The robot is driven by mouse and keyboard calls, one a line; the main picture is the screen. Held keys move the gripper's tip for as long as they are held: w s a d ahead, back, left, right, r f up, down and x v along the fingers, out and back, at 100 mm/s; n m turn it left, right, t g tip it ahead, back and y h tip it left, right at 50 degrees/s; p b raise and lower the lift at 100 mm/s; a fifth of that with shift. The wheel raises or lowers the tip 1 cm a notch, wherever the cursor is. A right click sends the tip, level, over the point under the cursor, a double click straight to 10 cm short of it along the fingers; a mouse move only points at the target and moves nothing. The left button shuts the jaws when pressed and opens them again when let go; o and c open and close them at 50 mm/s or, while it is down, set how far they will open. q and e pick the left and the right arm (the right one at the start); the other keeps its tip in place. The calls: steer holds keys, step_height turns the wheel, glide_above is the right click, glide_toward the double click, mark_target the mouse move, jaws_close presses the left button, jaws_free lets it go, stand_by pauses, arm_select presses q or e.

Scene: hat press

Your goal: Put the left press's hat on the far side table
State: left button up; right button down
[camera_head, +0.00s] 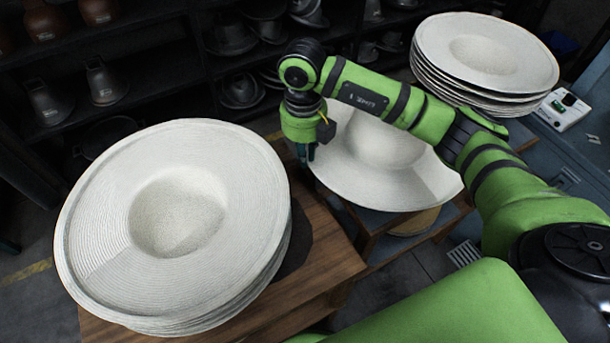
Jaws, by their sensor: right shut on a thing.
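A wide-brimmed white hat (400,187) is in the middle of the head view, with part of its brim and crown hidden by my right arm. My right gripper (304,155) points down at the left edge of this hat's brim and is shut on it. The fingertips are small and dark, partly lost against the background. A stack of white hats (100,265) sits on a wooden table (325,262) at the left. Another stack of white hats (500,38) is at the far right. My left gripper is not in view.
Dark shelves (150,55) with metal hat forms stand along the back. A wooden stand (375,240) shows below the held hat. A blue-grey surface (570,150) with a small white control box (562,108) is at the right. Some floor shows between the tables.

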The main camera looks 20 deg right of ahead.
step_height(320, 180, down, 10)
steer(key=shift+f+p, duration=0.1)
steer(key=shift+p, duration=0.65)
steer(key=c, duration=1.7)
jaws_free()
steer(key=shift+f, duration=0.15)
steer(key=o, duration=0.4)
steer(key=shift+r, duration=0.2)
steer(key=shift+r, duration=0.2)
step_height(320, 180, up, 12)
steer(key=shift+a+f+b, duration=0.1)
steer(key=shift+f+b, duration=0.05)
steer(key=shift+b, duration=0.9)
